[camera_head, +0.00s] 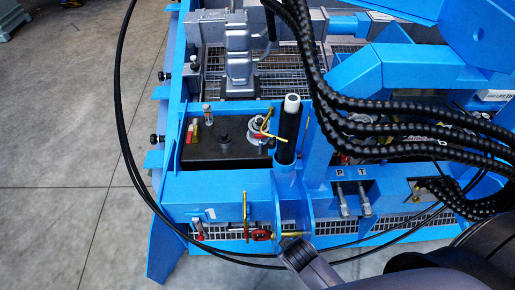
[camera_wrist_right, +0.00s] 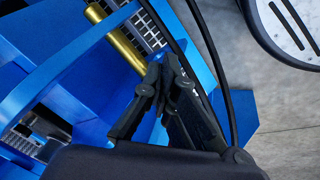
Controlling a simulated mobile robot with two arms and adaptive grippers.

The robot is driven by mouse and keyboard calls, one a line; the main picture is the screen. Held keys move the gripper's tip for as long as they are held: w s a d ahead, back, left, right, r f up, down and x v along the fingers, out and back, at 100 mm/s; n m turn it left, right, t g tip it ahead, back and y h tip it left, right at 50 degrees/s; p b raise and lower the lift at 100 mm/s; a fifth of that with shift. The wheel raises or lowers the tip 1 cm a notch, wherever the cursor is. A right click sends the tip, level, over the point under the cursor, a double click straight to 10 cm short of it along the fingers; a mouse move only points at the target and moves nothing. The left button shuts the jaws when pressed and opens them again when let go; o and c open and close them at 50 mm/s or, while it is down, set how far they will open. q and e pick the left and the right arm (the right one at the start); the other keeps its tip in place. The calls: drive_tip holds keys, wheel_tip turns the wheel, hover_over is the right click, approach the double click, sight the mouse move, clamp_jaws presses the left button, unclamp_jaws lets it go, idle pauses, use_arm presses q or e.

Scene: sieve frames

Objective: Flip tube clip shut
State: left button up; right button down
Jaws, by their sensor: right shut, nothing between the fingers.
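A black tube (camera_head: 289,130) with a white top stands upright in a blue holder (camera_head: 286,170) on the blue machine. I cannot pick out its clip for certain. A yellow bent handle (camera_head: 265,124) is just left of the tube. My right gripper (camera_wrist_right: 160,68) is shut and empty in the right wrist view, its fingertips in front of blue frame parts and close to a brass-coloured cylinder (camera_wrist_right: 116,40). In the head view, part of my right gripper (camera_head: 298,255) shows at the bottom, below and in front of the tube. My left gripper is not in view.
Thick black ribbed hoses (camera_head: 390,105) cross the right side, and a thin black cable (camera_head: 118,90) loops along the left. Yellow and red valves (camera_head: 262,235) stick out at the machine's front. Grey floor (camera_head: 60,150) lies open at left.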

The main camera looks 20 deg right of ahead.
drive_tip(key=w+r+t+h+b, duration=0.1)
drive_tip(key=w+r+t+h, duration=0.15)
drive_tip(key=r, duration=0.85)
drive_tip(key=w+a+r+n+t+h, duration=0.2)
drive_tip(key=w+a+r+n+t, duration=0.35)
drive_tip(key=r, duration=0.45)
drive_tip(key=w+a+r+n+t+h, duration=0.1)
drive_tip(key=w+a+r+n+t, duration=0.4)
drive_tip(key=r, duration=0.5)
drive_tip(key=w+d+p, duration=0.2)
drive_tip(key=w+d, duration=0.3)
drive_tip(key=w, duration=0.1)
drive_tip(key=shift+d+f+g, duration=0.15)
drive_tip(key=shift+d+g, duration=0.15)
